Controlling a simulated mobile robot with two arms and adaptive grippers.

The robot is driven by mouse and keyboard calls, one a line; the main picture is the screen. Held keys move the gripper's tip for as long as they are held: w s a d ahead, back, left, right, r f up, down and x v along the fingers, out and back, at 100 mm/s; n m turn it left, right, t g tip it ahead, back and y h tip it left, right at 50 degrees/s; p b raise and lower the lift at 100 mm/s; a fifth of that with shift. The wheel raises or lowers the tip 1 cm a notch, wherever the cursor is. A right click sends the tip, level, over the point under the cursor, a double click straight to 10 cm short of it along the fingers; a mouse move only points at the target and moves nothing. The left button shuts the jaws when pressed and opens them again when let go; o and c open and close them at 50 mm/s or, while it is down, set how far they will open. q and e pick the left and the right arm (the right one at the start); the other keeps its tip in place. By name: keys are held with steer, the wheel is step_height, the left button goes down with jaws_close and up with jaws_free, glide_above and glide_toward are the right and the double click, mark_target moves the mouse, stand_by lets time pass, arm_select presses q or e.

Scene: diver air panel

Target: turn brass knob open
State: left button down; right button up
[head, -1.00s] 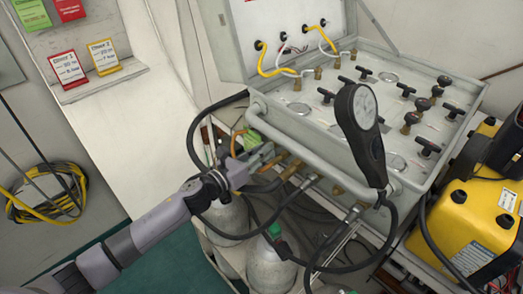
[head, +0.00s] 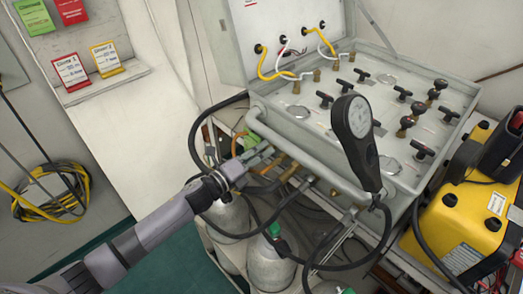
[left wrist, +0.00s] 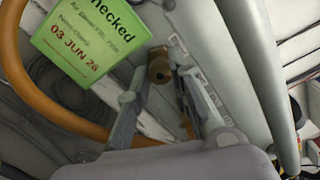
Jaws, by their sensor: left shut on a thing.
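A small brass knob (left wrist: 160,70) shows in the left wrist view, between the tips of my left gripper's two fingers (left wrist: 161,80). The fingers are closed in on it from both sides. In the head view my left gripper (head: 262,161) reaches in from the left to the front side of the grey panel case (head: 300,135), below its tubular rail. The knob is too small and covered there to make out clearly. How far the knob is turned cannot be told. My right gripper is not in view.
An orange hose (left wrist: 15,70) and a green dated tag (left wrist: 95,38) hang close beside the left fingers. A handheld dark gauge (head: 357,135) stands in front of the panel. Grey cylinders (head: 270,262) and black hoses are below; a yellow machine (head: 455,215) is at right.

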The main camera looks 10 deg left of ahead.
arm_select(q)
steer(key=n+p, duration=0.1)
steer(key=n, duration=0.4)
steer(key=shift+r+p, duration=0.1)
steer(key=shift+p, duration=0.25)
steer(key=shift+w+a+n, duration=0.1)
steer(key=shift+n, duration=0.3)
steer(key=c, duration=1.7)
jaws_free()
steer(key=v, duration=1.2)
